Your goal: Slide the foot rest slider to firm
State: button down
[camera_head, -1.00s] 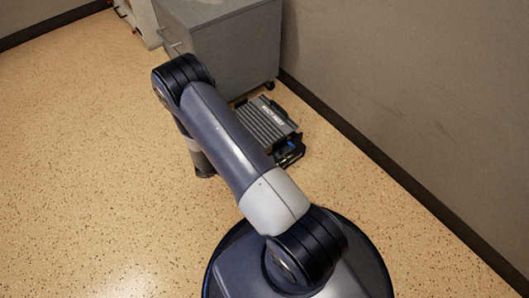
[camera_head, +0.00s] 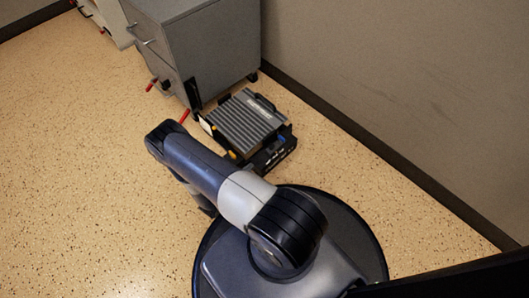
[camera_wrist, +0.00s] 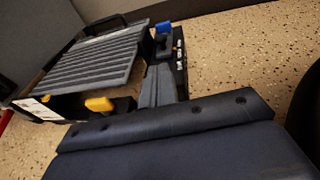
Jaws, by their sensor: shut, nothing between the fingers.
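The foot rest (camera_head: 246,118) stands on the floor against the cabinet, with a grey ribbed top over a black base. It fills the upper left of the wrist view (camera_wrist: 85,62). A blue knob (camera_wrist: 164,27) sits on its side by small white marks I cannot read; it also shows in the head view (camera_head: 282,139). A yellow knob (camera_wrist: 99,104) is on the near side. My gripper (camera_wrist: 160,72) is shut and empty, its grey fingers close beside the foot rest and below the blue knob in the picture. I cannot tell whether they touch. In the head view my arm hides the gripper.
A grey cabinet (camera_head: 206,50) stands behind the foot rest. Red handle-like parts (camera_head: 185,116) stick out near the foot rest's left side. A wall (camera_head: 400,90) with dark skirting runs along the right. The speckled floor (camera_head: 70,170) is clear on the left.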

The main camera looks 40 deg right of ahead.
jog(key=b, duration=0.4)
send_near(273, 145)
jog(key=x, duration=0.4)
jog(key=shift+w+a+f, duration=0.1)
jog(key=shift+w+f, duration=0.1)
jog(key=shift+f, duration=0.2)
jog(key=shift+w+d, duration=0.2)
jog(key=shift+d, duration=0.4)
jog(key=shift+s+r+x, duration=0.1)
jog(key=shift+r+x, duration=0.05)
jog(key=shift+x, duration=0.6)
jog(key=shift+s+r+x, duration=0.1)
jog(key=shift+r+x, duration=0.05)
jog(key=shift+x, duration=0.65)
jog(key=shift+d, duration=0.1)
jog(key=shift+a, duration=0.35)
jog(key=p+v, duration=0.3)
jog(key=v, duration=1)
jog(key=shift+s+a+p, duration=0.2)
jog(key=shift+p, duration=0.15)
